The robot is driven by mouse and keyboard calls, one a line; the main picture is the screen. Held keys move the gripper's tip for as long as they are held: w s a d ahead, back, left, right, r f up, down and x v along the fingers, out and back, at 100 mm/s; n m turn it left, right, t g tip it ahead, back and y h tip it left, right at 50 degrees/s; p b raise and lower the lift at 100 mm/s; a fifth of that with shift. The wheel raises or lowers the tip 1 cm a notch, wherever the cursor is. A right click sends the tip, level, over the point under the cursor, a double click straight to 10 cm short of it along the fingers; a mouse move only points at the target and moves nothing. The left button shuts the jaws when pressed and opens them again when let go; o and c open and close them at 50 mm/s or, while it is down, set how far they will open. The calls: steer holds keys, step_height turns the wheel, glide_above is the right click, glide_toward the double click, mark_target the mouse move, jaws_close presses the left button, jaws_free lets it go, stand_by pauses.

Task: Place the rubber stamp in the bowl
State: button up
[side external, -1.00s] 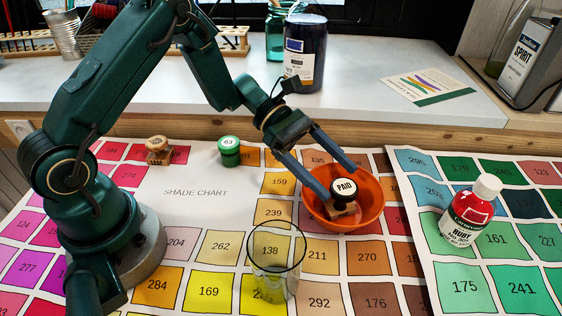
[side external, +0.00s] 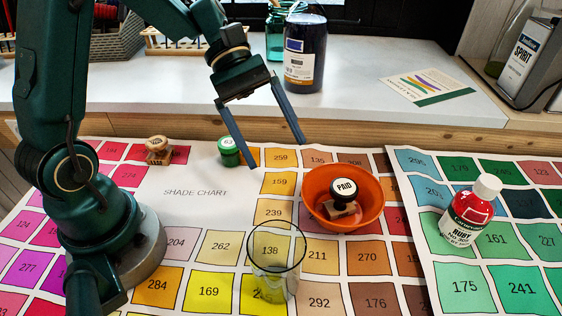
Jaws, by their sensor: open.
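The rubber stamp (side external: 343,193), with a black knob marked PAID and a wooden base, rests inside the orange bowl (side external: 316,184). The bowl stands on the shade chart. My gripper (side external: 277,155) is open and empty, in the air to the upper left of the bowl, apart from the stamp. A second stamp (side external: 158,152) with a wooden knob stands on the chart at the left.
A clear glass (side external: 277,258) stands in front of the bowl. A green-lidded pot (side external: 229,151) is behind at left, and a red ruby bottle (side external: 468,212) at right. A dark jar (side external: 304,56) stands on the raised white ledge (side external: 370,100).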

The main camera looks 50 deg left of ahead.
steer(key=s+a+r+m+t+y, duration=0.3)
steer(key=s+m+t+y, duration=0.3)
steer(key=s+m+y, duration=0.3)
steer(key=s+a+m, duration=0.1)
steer(key=m, duration=0.3)
steer(key=shift+r, duration=0.2)
